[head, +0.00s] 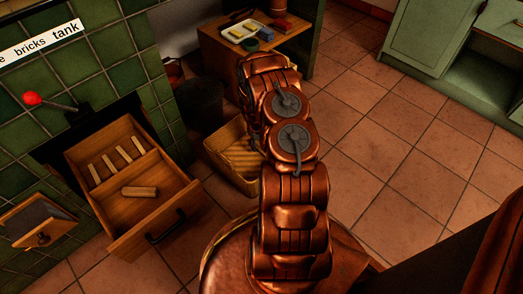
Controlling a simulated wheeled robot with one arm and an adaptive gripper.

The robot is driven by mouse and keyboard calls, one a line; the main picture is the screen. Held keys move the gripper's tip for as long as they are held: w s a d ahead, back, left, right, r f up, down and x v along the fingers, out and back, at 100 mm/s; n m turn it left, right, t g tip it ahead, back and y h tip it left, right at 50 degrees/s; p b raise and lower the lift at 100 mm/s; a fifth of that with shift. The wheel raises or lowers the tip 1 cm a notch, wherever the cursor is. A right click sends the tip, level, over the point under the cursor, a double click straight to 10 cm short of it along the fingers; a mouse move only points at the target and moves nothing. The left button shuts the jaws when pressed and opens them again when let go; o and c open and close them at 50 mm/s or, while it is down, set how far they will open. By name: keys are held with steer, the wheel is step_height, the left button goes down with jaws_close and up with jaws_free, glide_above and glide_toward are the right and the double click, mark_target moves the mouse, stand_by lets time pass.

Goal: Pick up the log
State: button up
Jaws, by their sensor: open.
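A short pale wooden piece, which looks like a log (140,191), lies flat in the front compartment of an open wooden drawer (132,237) at the left. Several thinner pale sticks (110,164) lie side by side in the drawer's back compartment, behind a divider. My copper-coloured arm stretches up the middle of the head view, to the right of the drawer. My gripper does not show; the far end of the arm hides whatever is beyond it.
A wicker basket (222,164) stands between drawer and arm, partly hidden. A dark bucket (201,103) is behind it. A wooden table (215,50) holds a tray (243,32) and small blocks. A red-knobbed lever (33,98) juts above the drawer. Tiled floor (400,150) at right is clear.

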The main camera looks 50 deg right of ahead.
steer(key=f, duration=0.1)
steer(key=f+b, duration=0.1)
steer(key=f, duration=0.1)
steer(key=shift+s+d+f, duration=0.15)
steer(key=shift+d+f, duration=0.05)
steer(key=shift+d, duration=0.05)
steer(key=shift+c, duration=0.2)
jaws_close()
